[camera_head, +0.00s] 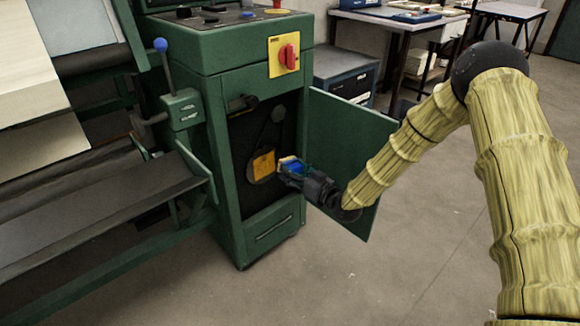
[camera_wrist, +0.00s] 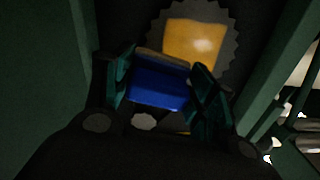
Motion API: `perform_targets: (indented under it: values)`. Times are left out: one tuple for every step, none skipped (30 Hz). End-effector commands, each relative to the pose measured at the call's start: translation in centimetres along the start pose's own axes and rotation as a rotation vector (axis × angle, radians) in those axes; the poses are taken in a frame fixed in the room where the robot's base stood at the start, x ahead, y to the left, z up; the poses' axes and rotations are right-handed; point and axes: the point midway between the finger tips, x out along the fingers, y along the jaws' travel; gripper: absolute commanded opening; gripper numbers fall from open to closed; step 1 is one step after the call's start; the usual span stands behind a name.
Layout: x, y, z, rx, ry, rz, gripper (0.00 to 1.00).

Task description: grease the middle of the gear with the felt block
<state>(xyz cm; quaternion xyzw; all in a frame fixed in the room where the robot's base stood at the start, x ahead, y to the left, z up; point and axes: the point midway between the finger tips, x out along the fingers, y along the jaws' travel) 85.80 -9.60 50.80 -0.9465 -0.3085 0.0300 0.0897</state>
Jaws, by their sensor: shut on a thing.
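The gear (camera_wrist: 235,50) is a dark grey toothed wheel inside the open green cabinet. A glossy orange-yellow squarish patch (camera_wrist: 195,40) covers its middle; the patch also shows in the head view (camera_head: 263,164). My gripper (camera_wrist: 162,75) is shut on the felt block (camera_wrist: 157,94), which is blue with a pale tan face toward the gear. In the head view my gripper (camera_head: 289,168) holds the block (camera_head: 293,167) at the cabinet opening, just right of the patch. The block appears apart from the gear, but the exact gap is hard to tell.
The open green door (camera_head: 342,135) hangs to the right of the opening, behind my arm. The cabinet frame (camera_head: 226,170) borders the opening on the left. A smaller dark wheel (camera_head: 279,114) sits above the gear. The floor (camera_head: 330,275) in front is clear.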

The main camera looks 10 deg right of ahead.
Motion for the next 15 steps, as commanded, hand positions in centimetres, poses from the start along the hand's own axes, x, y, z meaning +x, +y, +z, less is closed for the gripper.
perform_targets:
  values:
    - [-0.42, -0.03, -0.12, 0.001, -0.001, 0.001, 0.38]
    - [-0.61, -0.03, -0.1, 0.001, -0.001, 0.001, 0.38]
    - [-0.82, -0.03, -0.09, 0.001, -0.001, 0.001, 0.38]
    - [-0.92, -0.02, -0.07, 0.001, 0.0, 0.001, 0.38]
    - [-0.99, -0.01, -0.06, 0.001, 0.0, 0.001, 0.38]
    - [-1.04, -0.01, -0.03, 0.001, 0.0, 0.001, 0.38]
    - [-1.04, 0.0, -0.01, 0.001, 0.0, 0.001, 0.38]
    - [-1.04, 0.0, 0.0, 0.001, 0.0, 0.001, 0.38]
    - [-1.03, 0.0, 0.0, 0.001, 0.0, 0.001, 0.38]
    - [-1.03, 0.0, 0.0, 0.001, 0.0, 0.001, 0.38]
    - [-1.03, 0.0, 0.01, 0.001, 0.0, 0.001, 0.38]
    - [-1.03, 0.0, 0.01, 0.001, 0.0, 0.0, 0.38]
    - [-1.05, 0.0, 0.0, 0.001, 0.0, 0.001, 0.38]
    - [-1.08, 0.0, -0.01, 0.001, 0.0, 0.001, 0.38]
    - [-1.17, 0.01, -0.03, 0.001, 0.0, 0.001, 0.38]
